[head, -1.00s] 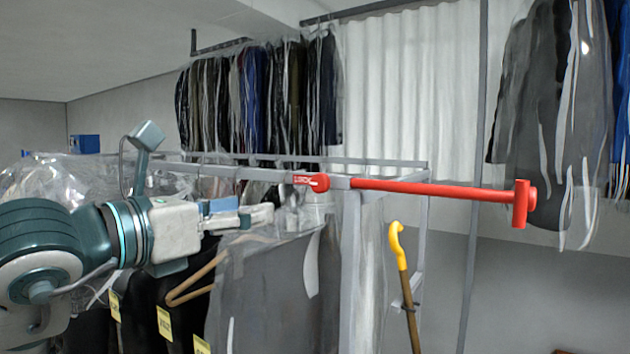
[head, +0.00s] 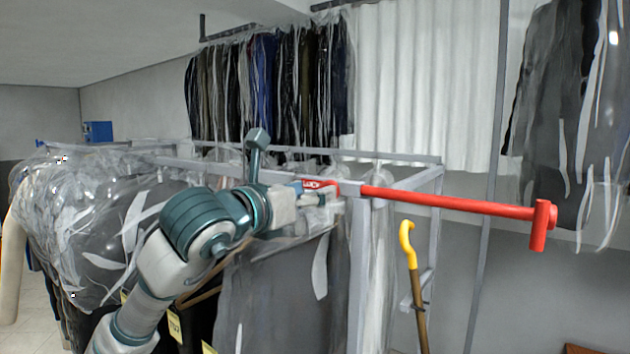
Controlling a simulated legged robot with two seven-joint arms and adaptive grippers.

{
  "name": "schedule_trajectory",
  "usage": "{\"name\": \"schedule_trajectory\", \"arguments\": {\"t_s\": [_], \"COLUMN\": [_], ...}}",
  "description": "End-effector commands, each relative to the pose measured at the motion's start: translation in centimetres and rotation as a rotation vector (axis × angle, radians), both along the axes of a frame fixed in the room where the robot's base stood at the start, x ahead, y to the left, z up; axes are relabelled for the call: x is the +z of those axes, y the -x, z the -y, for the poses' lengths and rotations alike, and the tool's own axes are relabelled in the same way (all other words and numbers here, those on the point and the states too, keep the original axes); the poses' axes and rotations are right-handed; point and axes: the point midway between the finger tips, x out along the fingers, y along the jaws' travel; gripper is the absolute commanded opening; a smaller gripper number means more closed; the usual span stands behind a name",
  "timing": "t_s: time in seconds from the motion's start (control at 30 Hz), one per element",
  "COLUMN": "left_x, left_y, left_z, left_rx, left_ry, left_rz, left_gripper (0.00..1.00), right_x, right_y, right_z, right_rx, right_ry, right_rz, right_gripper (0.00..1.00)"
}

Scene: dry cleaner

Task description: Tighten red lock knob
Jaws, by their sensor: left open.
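The red lock piece with white lettering (head: 318,186) is on the grey rail of the clothes rack, at the middle of the head view. The round knob at its right end is largely hidden by my gripper. My left gripper (head: 332,199) is open, with its fingers at the knob's place on the rail. I cannot tell whether the fingers touch the knob. A red bar (head: 450,202) runs right from the rail and ends in a red T-shaped handle (head: 541,226). My right gripper is not in view.
Plastic-covered clothes (head: 290,290) hang below the rail, close under my left arm. A yellow-handled cane (head: 407,243) hangs at the rack's right end. More bagged garments (head: 565,110) hang at the right. Free room lies around the red handle.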

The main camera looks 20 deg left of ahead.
Motion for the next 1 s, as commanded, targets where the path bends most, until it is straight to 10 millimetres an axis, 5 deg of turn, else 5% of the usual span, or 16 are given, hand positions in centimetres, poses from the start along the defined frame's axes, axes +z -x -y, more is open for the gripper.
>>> {"name": "schedule_trajectory", "arguments": {"t_s": [0.2,0.47,0.7,1.0], "left_x": [0.0,-0.1,-0.1,0.0], "left_y": [-1.8,-2.0,-1.7,-1.7], "left_z": [1.5,1.0,0.4,0.5], "left_rx": [-0.001,-0.001,-0.002,0.002], "left_ry": [-0.006,-0.003,0.0,-0.001], "left_rz": [-0.001,-0.001,0.001,0.0], "left_gripper": [0.62,0.62,0.07,0.04], "right_x": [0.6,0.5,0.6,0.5], "right_y": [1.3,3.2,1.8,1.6], "right_z": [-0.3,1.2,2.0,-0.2], "right_rx": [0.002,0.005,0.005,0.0], "right_ry": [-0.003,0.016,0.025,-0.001], "right_rz": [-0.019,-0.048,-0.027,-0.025], "right_gripper": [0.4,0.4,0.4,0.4]}}
